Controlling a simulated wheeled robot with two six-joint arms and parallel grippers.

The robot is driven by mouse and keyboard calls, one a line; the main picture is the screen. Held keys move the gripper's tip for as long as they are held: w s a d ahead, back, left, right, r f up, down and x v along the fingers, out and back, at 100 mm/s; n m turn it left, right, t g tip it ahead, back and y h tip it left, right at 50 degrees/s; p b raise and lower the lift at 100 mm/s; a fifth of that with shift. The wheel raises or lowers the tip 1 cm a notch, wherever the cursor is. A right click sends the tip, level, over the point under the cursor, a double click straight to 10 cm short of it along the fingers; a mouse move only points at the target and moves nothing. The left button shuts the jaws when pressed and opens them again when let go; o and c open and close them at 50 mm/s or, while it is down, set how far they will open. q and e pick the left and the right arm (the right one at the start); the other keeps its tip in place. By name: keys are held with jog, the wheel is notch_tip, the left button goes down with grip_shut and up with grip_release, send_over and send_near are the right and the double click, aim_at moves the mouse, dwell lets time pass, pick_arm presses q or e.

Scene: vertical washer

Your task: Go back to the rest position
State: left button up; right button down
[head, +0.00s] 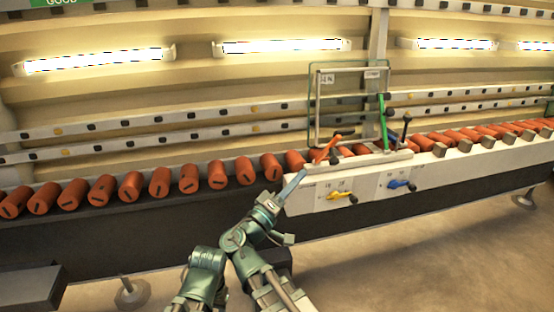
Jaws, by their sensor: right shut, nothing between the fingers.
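My right gripper (292,186) reaches up from the bottom centre and is shut and empty. Its narrow tip is in front of the left end of the white control panel (310,203); whether it touches the panel cannot be told. The panel carries a yellow lever (338,195) and a blue lever (400,185) on its front. Above them are an orange lever (328,148), an upright green lever (383,120) and a dark lever (405,128). My left gripper is not in view.
A roller conveyor with orange rollers (131,186) runs across the scene. A framed clear pane (350,88) stands behind the panel. A dark box (30,288) is at lower left.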

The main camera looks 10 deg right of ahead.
jog(key=s+d+f+m+g+y, duration=0.1)
jog(key=s+d+f+g+y, duration=0.2)
jog(key=f, duration=0.6)
jog(key=s+d+f+m+g+y, duration=0.1)
jog(key=d+f+g+y, duration=0.25)
jog(key=f, duration=0.45)
jog(key=s+a+f+g+y, duration=0.55)
jog(key=a+f+y, duration=0.35)
jog(key=f+y, duration=0.3)
jog(key=s+a+r+n+h+p, duration=0.2)
jog(key=s+a+r+n+p, duration=0.35)
jog(key=a+r+p, duration=0.6)
notch_tip(320, 180, up, 36)
jog(key=m+p, duration=0.1)
jog(key=p, duration=3.5)
jog(key=shift+s+r, duration=0.15)
jog(key=shift+s, duration=0.05)
